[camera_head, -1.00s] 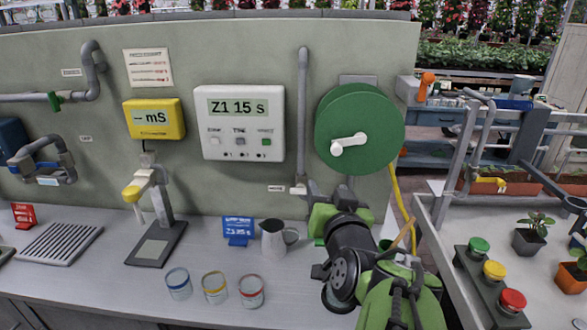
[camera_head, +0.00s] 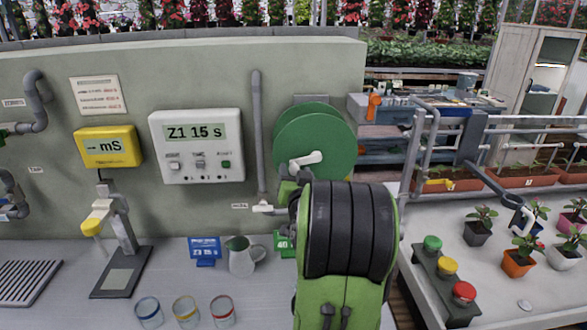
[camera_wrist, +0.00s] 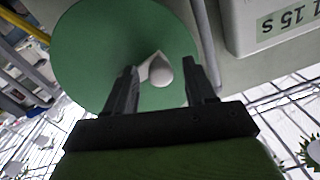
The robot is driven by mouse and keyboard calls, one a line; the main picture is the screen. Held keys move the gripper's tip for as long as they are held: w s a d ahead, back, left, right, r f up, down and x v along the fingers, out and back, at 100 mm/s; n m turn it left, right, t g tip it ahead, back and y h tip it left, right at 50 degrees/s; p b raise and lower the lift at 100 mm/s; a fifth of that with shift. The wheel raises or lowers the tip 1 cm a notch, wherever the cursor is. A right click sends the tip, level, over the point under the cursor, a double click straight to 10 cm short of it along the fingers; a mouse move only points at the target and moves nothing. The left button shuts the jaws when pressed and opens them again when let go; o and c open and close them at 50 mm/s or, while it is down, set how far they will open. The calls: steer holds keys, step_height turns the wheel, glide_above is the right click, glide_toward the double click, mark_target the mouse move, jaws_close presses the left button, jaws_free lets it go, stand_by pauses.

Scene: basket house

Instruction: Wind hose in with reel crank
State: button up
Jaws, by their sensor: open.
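The green hose reel (camera_head: 330,142) is mounted on the wall panel, right of the white timer box. Its white crank (camera_head: 306,160) shows at the reel's face, with the handle end toward the lower left. In the wrist view the reel (camera_wrist: 105,50) fills the upper left, and the white crank knob (camera_wrist: 160,72) shows between my fingers. My gripper (camera_wrist: 160,75) is open around the knob's place in the picture; whether it touches the knob cannot be told.
The white timer box (camera_head: 197,145) and a grey vertical pipe (camera_head: 257,130) are left of the reel. A button box (camera_head: 447,285) and potted plants are on the right bench.

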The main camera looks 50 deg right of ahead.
steer(key=shift+c, duration=0.2)
jaws_close()
steer(key=shift+d, duration=0.1)
